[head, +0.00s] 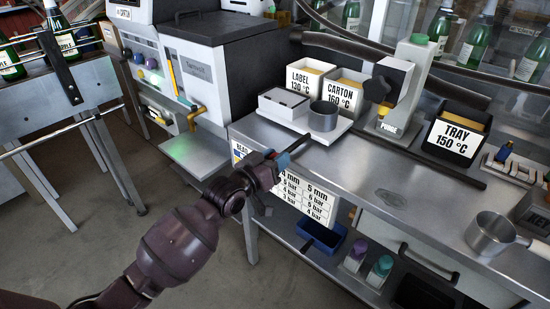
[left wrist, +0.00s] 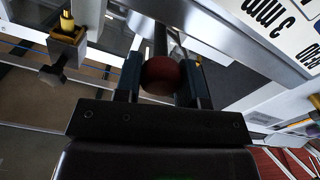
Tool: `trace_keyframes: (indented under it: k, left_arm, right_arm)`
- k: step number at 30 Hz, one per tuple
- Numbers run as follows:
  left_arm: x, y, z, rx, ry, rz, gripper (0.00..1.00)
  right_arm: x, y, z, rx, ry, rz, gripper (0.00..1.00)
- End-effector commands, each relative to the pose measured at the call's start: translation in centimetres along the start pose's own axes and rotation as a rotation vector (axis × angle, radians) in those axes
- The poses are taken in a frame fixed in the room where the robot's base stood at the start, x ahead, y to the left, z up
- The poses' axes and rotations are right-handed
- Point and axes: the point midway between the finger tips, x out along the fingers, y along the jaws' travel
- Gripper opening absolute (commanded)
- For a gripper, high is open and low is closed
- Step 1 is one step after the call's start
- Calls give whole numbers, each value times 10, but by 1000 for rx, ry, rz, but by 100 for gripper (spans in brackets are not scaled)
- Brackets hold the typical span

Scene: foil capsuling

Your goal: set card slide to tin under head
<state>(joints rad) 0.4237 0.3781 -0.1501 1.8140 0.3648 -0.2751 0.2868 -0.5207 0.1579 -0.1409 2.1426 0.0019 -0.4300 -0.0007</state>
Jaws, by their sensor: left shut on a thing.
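My left gripper (head: 272,158) is at the front edge of the steel bench, shut on a dark red round knob. In the left wrist view the knob (left wrist: 163,76) sits between the two blue-green fingers, with a dark rod behind it. A white card (head: 306,200) with mm and bar figures hangs below the bench edge; my gripper hides part of its left side. I cannot make out a separate slide on it. A small grey metal tin (head: 323,117) stands on a white plate. A grey post with a white head (head: 394,70) stands right of it. My right gripper is not in view.
Boxes marked LABEL 130 °C (head: 307,80), CARTON 160 °C (head: 343,96) and TRAY 150 °C (head: 455,138) stand along the back. A steel pan (head: 489,235) is at the right. A blue bin (head: 322,237) sits on the lower shelf. The bench middle is clear.

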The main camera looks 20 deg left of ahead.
Motion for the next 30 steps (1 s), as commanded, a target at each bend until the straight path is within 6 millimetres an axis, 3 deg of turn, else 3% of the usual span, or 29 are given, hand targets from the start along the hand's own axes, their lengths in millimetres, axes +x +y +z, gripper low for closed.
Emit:
trace_keyframes:
  k: [5, 12, 21, 30]
  left_arm:
    - [0, 20, 0, -3, 4, 2, 0]
    - [0, 69, 10, -4, 6, 4, 0]
    - [0, 126, 28, -4, 3, 3, 0]
    - [0, 151, 39, -2, 0, 1, 0]
  right_arm:
    - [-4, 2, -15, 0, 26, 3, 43]
    - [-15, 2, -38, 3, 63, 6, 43]
    - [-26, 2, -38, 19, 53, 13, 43]
    - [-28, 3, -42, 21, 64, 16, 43]
